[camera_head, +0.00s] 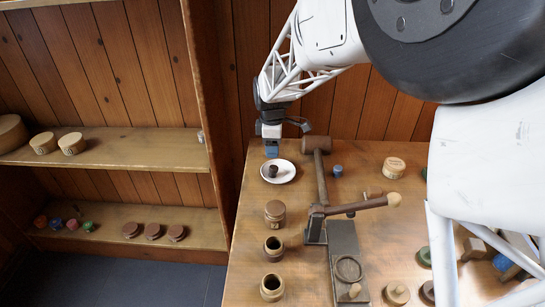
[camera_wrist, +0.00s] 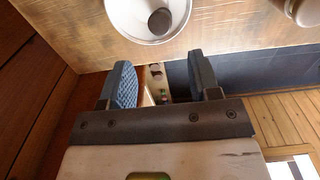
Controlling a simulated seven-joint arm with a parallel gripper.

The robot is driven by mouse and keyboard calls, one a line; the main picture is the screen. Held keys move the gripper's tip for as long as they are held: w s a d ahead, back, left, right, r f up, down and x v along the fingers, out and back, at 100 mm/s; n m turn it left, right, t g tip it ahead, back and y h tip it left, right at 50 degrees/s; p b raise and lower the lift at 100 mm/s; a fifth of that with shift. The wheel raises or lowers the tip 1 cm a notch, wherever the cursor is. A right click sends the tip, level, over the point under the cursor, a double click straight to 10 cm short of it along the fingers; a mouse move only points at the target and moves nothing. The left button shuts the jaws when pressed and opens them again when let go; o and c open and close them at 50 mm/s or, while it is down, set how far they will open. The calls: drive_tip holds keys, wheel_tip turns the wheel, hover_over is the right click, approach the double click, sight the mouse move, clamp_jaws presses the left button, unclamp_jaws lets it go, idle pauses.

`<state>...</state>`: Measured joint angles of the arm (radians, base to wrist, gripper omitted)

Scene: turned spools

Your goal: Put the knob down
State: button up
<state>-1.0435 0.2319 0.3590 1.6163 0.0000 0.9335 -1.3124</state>
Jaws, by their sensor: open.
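A small dark brown knob (camera_head: 273,170) stands on a round white dish (camera_head: 287,178) at the far left of the workbench. In the wrist view the knob (camera_wrist: 160,21) sits inside the dish (camera_wrist: 122,14) at the top. My gripper (camera_head: 271,152) is just beyond the dish in the head view, above the bench's far left corner. In the wrist view my gripper (camera_wrist: 162,70) has its two blue-padded fingers spread apart with nothing between them. The knob is clear of the fingers. The gap between gripper and dish shows, but its height is hard to tell.
A mallet (camera_head: 316,144) lies right of the dish, with a blue spool (camera_head: 337,170) beyond it. A brown lidded jar (camera_head: 275,212) and two open jars stand nearer. A wooden-handled lever device (camera_head: 345,240) fills the middle. Shelves (camera_head: 115,150) stand left.

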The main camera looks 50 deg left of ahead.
drive_tip(key=shift+r, duration=1.55)
drive_tip(key=shift+d, duration=0.1)
